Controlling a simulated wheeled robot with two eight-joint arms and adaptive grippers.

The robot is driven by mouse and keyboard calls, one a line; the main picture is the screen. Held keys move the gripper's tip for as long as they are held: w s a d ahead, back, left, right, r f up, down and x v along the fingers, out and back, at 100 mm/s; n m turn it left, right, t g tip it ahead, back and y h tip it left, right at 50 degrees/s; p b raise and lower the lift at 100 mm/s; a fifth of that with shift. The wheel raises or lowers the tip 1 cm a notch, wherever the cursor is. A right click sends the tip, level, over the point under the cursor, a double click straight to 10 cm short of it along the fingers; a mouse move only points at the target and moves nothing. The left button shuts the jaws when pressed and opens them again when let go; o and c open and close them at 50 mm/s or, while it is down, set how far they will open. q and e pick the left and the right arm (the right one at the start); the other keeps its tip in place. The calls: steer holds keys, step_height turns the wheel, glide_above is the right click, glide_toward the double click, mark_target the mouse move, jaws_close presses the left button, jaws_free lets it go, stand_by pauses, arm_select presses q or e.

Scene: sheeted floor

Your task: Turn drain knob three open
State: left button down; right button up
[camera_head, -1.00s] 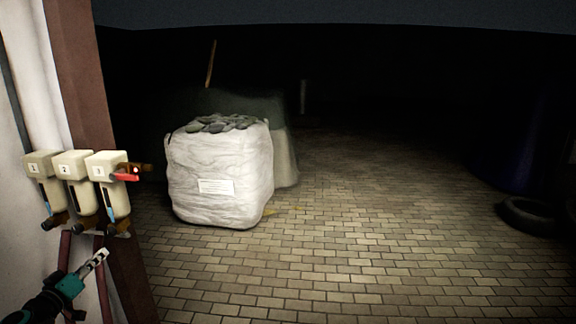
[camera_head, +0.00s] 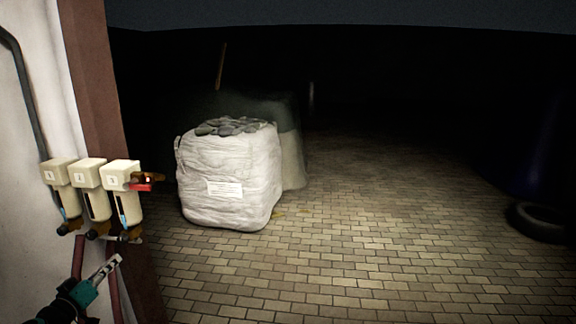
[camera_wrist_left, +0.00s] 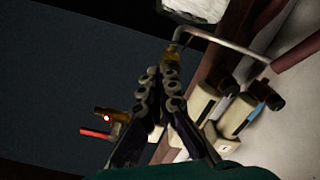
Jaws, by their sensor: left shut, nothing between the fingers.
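Three cream filter units hang in a row on the wall at the left of the head view, marked with numbers. The third unit (camera_head: 122,178) is the rightmost and has a red lever (camera_head: 141,187) at its side. Drain knob three (camera_head: 122,236) is the small dark and brass part at its bottom. My left gripper (camera_head: 114,263) is shut and empty, below the units in the head view, with its tips pointing up and right. In the left wrist view its fingers (camera_wrist_left: 171,75) meet in front of an amber part; contact cannot be told. My right gripper is not in view.
The first unit (camera_head: 60,182) and second unit (camera_head: 90,177) stand close beside the third. Reddish pipes (camera_head: 115,295) run below them. A white bulk bag (camera_head: 230,180) stands on the paved floor (camera_head: 380,250). A tyre (camera_head: 538,222) lies far right. The middle floor is clear.

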mark_target(123, 239)
arm_select(q)
steer(key=w, duration=0.5)
steer(key=shift+w+d+f, duration=0.1)
steer(key=shift+w+d, duration=0.1)
steer(key=shift+w, duration=0.15)
stand_by(0.3)
steer(key=shift+a+f, duration=0.15)
steer(key=shift+a, duration=0.1)
steer(key=shift+a+f+b, duration=0.2)
steer(key=shift+a+b, duration=0.1)
steer(key=shift+b, duration=0.1)
steer(key=shift+a+f, duration=0.15)
steer(key=shift+a, duration=0.3)
steer(key=shift+a, duration=0.1)
stand_by(0.4)
